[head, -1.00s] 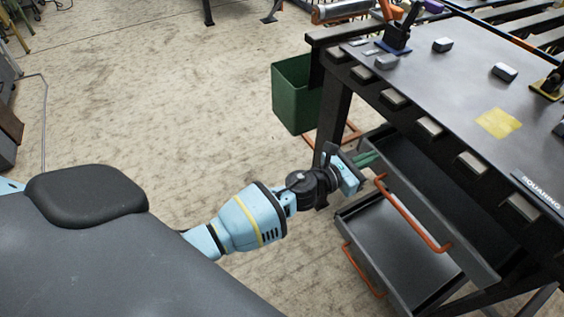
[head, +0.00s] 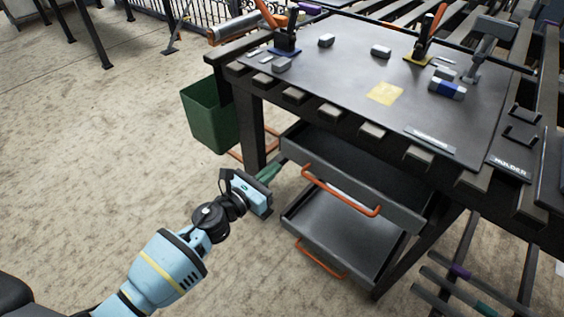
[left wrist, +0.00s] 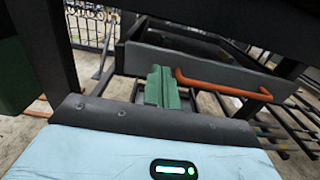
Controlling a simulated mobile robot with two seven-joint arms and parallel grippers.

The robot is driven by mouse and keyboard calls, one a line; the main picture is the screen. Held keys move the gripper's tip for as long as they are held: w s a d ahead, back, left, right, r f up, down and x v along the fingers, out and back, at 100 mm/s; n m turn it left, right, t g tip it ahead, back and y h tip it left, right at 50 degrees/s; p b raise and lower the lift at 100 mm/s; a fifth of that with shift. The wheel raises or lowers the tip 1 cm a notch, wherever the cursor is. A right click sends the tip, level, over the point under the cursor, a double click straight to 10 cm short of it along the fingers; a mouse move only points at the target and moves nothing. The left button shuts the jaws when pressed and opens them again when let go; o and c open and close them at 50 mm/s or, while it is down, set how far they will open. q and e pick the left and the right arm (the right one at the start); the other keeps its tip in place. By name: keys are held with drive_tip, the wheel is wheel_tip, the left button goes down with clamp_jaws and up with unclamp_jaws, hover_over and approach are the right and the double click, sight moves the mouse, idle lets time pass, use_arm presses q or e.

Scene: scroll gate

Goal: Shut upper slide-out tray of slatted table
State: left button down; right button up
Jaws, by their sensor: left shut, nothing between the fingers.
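The slatted table (head: 330,60) fills the right half of the head view. Its upper slide-out tray (head: 390,200) is pulled out, with an orange handle (head: 341,193) along its front. The lower tray (head: 340,236) is also out, with its own orange handle (head: 318,262). My left gripper (head: 274,172) is beside the left end of the upper tray's front, its green fingers together and empty. In the left wrist view the fingers (left wrist: 161,88) appear left of the handle (left wrist: 222,84), against the tray's dark front panel (left wrist: 190,68); contact cannot be told. My right gripper is not in view.
A green bin (head: 208,115) hangs at the table's left end, near a dark table leg (head: 249,130). Blocks, tools and a yellow patch (head: 385,93) are on the tabletop. The floor (head: 90,170) left of the table is open.

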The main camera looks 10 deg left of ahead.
use_arm(q)
drive_tip(key=v, duration=0.6)
drive_tip(key=shift+a, duration=0.25)
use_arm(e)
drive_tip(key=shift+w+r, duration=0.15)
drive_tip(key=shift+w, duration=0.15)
use_arm(q)
drive_tip(key=shift+s+f, duration=0.1)
